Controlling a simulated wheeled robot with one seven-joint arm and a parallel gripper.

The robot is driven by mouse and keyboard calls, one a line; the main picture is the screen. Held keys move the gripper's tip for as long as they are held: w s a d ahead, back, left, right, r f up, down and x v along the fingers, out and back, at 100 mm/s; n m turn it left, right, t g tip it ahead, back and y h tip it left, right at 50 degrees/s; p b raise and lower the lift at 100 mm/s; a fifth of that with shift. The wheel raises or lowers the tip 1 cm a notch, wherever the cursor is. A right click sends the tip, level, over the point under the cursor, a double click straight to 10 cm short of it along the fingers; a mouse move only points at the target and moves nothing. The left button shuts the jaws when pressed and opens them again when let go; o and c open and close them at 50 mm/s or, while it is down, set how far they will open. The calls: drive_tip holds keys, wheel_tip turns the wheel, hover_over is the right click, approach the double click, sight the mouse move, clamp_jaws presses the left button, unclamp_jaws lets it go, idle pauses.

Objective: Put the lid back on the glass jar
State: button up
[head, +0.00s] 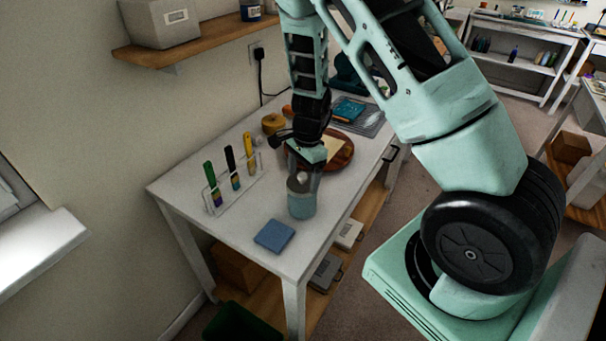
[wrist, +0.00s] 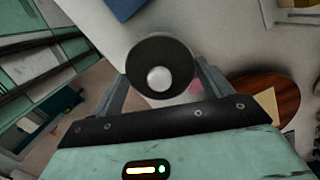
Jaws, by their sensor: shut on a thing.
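The glass jar (head: 302,207) stands upright on the white table near its right edge, with pale blue-green contents. The dark round lid (wrist: 150,55) with a pale round knob sits between the two fingers of my gripper in the wrist view. In the head view the lid (head: 299,185) is right at the jar's mouth; I cannot tell whether it rests on the rim or is slightly above it. My gripper (head: 303,175) points down over the jar and is shut on the lid. The jar is hidden beneath the lid in the wrist view.
A blue square pad (head: 274,236) lies in front of the jar. A round wooden board (head: 342,160) and a grey tray (head: 372,122) lie behind. The front left tabletop is clear.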

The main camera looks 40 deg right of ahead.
idle(0.4)
drive_tip(key=o, duration=1)
drive_tip(key=shift+c, duration=0.2)
drive_tip(key=shift+r+p, duration=3.2)
drive_tip(key=shift+r, duration=0.35)
drive_tip(key=shift+f, duration=0.1)
clamp_jaws()
